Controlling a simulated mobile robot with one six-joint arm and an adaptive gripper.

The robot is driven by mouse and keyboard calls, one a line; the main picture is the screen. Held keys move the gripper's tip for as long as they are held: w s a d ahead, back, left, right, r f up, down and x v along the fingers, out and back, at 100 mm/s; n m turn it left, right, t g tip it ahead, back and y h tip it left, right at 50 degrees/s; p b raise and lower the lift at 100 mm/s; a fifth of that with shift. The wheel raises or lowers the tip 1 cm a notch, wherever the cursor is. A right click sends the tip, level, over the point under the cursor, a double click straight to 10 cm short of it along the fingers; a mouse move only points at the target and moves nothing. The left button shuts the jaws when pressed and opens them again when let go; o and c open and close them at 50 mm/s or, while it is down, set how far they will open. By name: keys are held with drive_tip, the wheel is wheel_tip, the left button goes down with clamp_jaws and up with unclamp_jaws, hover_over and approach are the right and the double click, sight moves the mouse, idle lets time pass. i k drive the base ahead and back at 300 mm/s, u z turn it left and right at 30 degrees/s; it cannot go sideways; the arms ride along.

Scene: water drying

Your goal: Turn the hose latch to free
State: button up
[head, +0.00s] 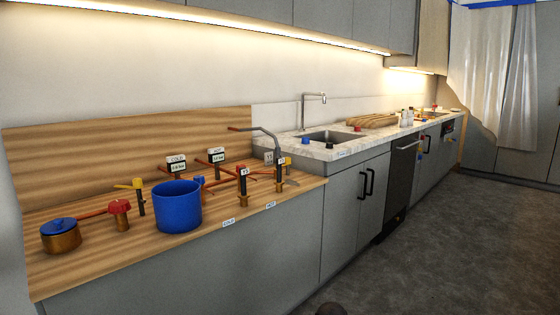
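On a wooden counter (105,262) at the left stands a set of pipes and valves. A grey curved spout or hose (266,133) arches over the right part of it, with a red tip at its left end. A yellow lever (129,184) sits on another post farther left. I cannot tell which small part is the hose latch, or its position. My gripper is not in view.
A blue pot (178,210) stands at the counter's front, before some pipes. A copper pot with a blue lid (61,236) is at the left. A marble counter with a sink (330,138) continues right. The grey floor (430,255) on the right is clear.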

sight(288, 160)
drive_tip(key=u, duration=0.2)
drive_tip(key=i, duration=1)
drive_tip(key=u, duration=0.05)
